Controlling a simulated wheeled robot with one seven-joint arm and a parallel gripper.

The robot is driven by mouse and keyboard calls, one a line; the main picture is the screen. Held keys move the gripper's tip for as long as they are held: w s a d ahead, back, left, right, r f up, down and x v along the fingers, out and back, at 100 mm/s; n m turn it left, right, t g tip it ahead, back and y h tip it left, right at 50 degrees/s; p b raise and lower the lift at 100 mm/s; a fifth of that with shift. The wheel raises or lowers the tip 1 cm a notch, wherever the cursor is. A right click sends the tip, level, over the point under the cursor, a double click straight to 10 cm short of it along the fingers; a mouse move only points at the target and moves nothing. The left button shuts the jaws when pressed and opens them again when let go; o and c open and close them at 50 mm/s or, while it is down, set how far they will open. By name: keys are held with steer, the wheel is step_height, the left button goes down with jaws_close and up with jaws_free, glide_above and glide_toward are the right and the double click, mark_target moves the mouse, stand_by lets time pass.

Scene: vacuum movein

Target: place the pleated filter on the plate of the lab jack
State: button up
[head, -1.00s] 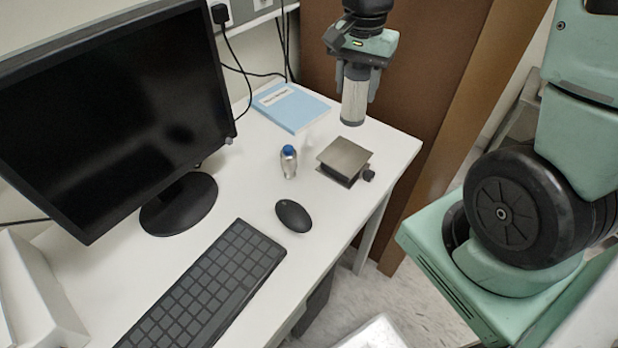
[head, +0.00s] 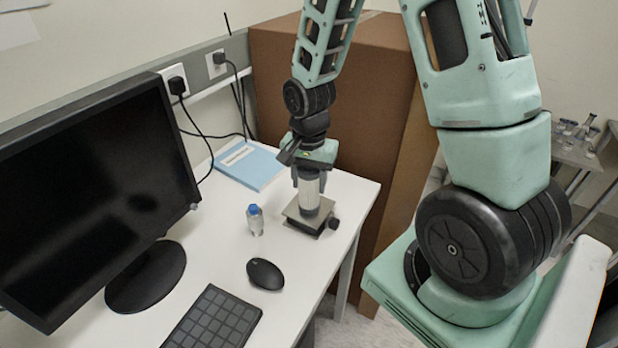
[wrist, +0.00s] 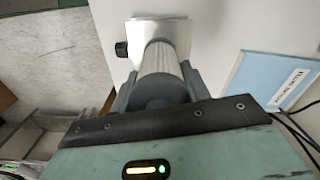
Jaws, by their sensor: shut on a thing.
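The pleated filter (head: 309,194) is a pale upright cylinder with a grey end cap. My gripper (head: 309,180) is shut on its upper part, with a finger on each side. The lab jack (head: 309,220) is a low grey square plate with a dark knob on its right, near the back right of the desk. The filter's lower end is over the plate and looks to be at or just above it; I cannot tell whether they touch. In the wrist view the filter (wrist: 162,68) sits between the fingers, with the jack's plate (wrist: 143,32) beyond it.
A small bottle with a blue cap (head: 255,219) stands left of the jack, and a black mouse (head: 265,274) lies nearer. A blue book (head: 248,165) lies behind. The monitor (head: 95,200) and keyboard (head: 212,322) take up the left. A large brown box (head: 345,90) stands behind the desk.

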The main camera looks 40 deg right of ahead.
steer(key=shift+f, duration=0.2)
steer(key=o, duration=1.1)
steer(key=shift+c, duration=0.2)
steer(key=shift+r, duration=0.15)
step_height(320, 180, up, 12)
steer(key=shift+r+b, duration=0.1)
steer(key=shift+b, duration=0.6)
steer(key=s+a+n, duration=0.9)
steer(key=a, duration=0.2)
steer(key=s+a+n, duration=0.8)
steer(key=a+n, duration=0.2)
steer(key=a, duration=0.1)
steer(key=shift+s+a+f+n+y, duration=0.25)
steer(key=shift+s+a+n+y, duration=0.05)
steer(key=shift+s+a, duration=0.1)
